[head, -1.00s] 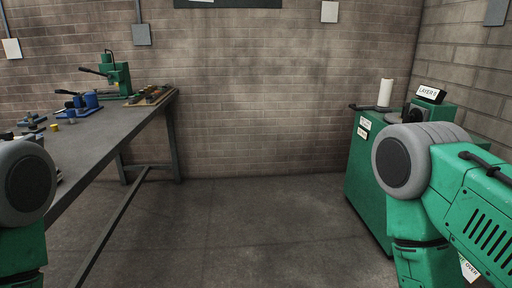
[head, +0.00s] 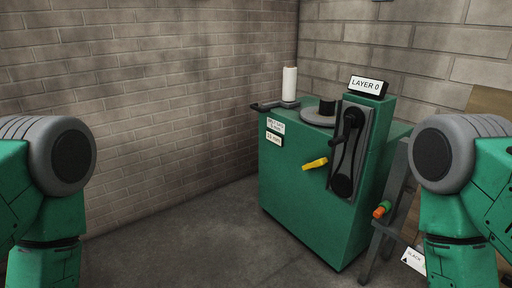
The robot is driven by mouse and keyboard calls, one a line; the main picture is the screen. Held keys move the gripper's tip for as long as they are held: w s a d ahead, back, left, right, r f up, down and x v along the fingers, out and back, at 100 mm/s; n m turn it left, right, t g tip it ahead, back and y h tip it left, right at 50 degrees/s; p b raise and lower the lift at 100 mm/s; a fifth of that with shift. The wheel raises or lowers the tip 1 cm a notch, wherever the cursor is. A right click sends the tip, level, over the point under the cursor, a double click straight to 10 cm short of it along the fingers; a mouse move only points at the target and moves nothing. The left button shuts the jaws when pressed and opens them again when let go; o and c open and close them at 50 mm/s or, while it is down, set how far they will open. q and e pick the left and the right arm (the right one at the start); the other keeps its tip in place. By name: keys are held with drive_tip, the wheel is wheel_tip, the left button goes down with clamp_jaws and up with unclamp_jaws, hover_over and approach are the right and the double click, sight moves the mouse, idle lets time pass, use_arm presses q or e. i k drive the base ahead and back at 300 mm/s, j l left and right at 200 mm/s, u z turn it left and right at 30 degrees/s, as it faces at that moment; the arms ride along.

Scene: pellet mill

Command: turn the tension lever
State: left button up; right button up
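A green machine (head: 300,205) with a "LAYER 0" sign (head: 367,86) stands right of centre in the head view. A short yellow lever (head: 315,163) sticks out to the left from its front. A black handle (head: 268,106) juts from its top left edge. I cannot tell for certain which of these is the tension lever. Neither of my grippers is in view; only my upper arm parts show at both sides, apart from the machine.
A white roll (head: 289,83) and a grey disc with a black hub (head: 322,113) are on top of the machine. Right of it, a dark frame holds an orange-tipped part (head: 381,210) and a tag (head: 414,260). The floor (head: 210,240) left of the machine is clear.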

sight(322, 162)
drive_tip(key=i+j+z, duration=0.3)
drive_tip(key=j, duration=0.2)
drive_tip(key=i+j+z, duration=0.2)
drive_tip(key=i+j, duration=0.6)
drive_tip(key=i+j+z, duration=0.25)
drive_tip(key=i+j, duration=0.55)
drive_tip(key=j, duration=0.15)
